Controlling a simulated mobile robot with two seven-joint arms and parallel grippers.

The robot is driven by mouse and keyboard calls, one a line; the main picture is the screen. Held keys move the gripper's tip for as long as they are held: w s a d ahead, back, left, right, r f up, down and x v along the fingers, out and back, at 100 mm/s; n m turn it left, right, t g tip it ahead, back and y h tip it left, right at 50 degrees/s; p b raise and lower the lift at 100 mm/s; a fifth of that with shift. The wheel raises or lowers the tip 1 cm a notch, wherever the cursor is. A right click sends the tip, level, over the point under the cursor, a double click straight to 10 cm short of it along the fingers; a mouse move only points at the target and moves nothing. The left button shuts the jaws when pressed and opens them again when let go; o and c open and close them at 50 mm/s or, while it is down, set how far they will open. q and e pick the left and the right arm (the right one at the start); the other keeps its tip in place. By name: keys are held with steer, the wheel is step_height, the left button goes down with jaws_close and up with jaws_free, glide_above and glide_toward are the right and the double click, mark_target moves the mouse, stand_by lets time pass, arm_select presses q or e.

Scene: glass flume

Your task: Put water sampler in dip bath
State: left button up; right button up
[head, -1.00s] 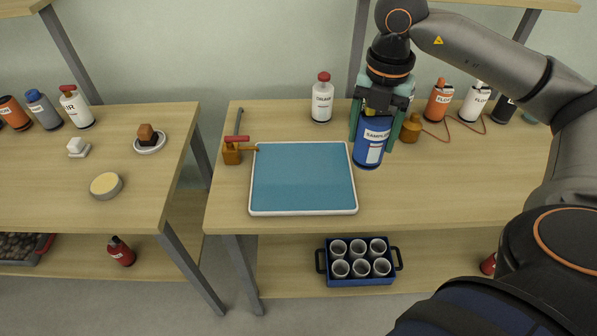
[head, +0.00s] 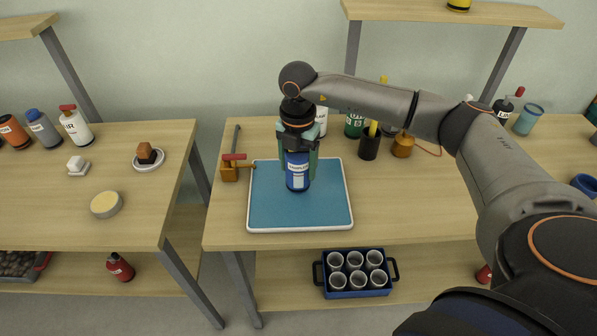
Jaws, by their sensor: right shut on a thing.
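The water sampler (head: 297,172) is a blue bottle with a white label, upright, in the head view. My right gripper (head: 298,152) is shut on its upper part from above. The dip bath (head: 262,211) is a shallow white-rimmed tray with a blue surface on the middle table. The sampler appears over or in the back middle of the bath, inside its rim. I cannot tell whether its base touches the blue surface. My left gripper does not show.
A white bottle (head: 321,121), partly behind my right gripper, and a black cup (head: 369,145) stand behind the bath. A blue crate of cups (head: 357,293) sits on the lower shelf.

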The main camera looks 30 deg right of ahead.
mark_target(299, 175)
steer(key=shift+f, duration=1.45)
steer(key=shift+f, duration=0.2)
steer(key=o, duration=1.5)
step_height(299, 175, up, 12)
steer(key=shift+r+b, duration=0.25)
steer(key=shift+b, duration=0.1)
